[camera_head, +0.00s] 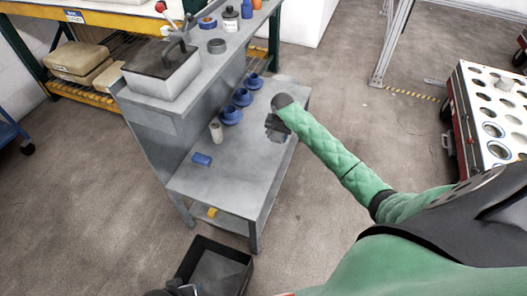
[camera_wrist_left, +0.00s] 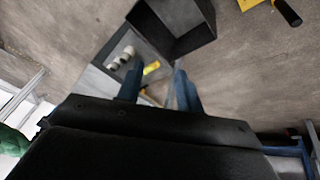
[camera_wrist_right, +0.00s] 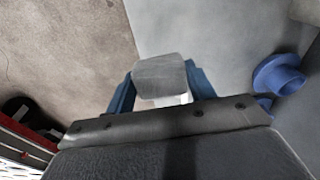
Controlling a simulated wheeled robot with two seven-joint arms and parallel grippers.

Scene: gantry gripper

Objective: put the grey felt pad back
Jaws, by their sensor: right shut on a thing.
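The grey felt pad (camera_wrist_right: 160,76) shows in the right wrist view as a pale grey block between the blue fingers of my right gripper (camera_wrist_right: 160,88), which is shut on it. In the head view my right gripper (camera_head: 277,130) is over the right edge of the grey bench (camera_head: 245,165); the pad is hard to make out there. My left gripper (camera_wrist_left: 158,92) is open in the left wrist view, with nothing between its fingers. In the head view only a dark part of the left arm shows at the bottom edge.
Several blue flanged parts (camera_head: 231,115), a pale cylinder (camera_head: 216,132) and a blue block (camera_head: 202,159) stand on the bench. A yellow piece (camera_head: 212,212) lies on its lower shelf. A black bin (camera_head: 240,259) is on the floor. A white holed rack (camera_head: 495,115) stands at right.

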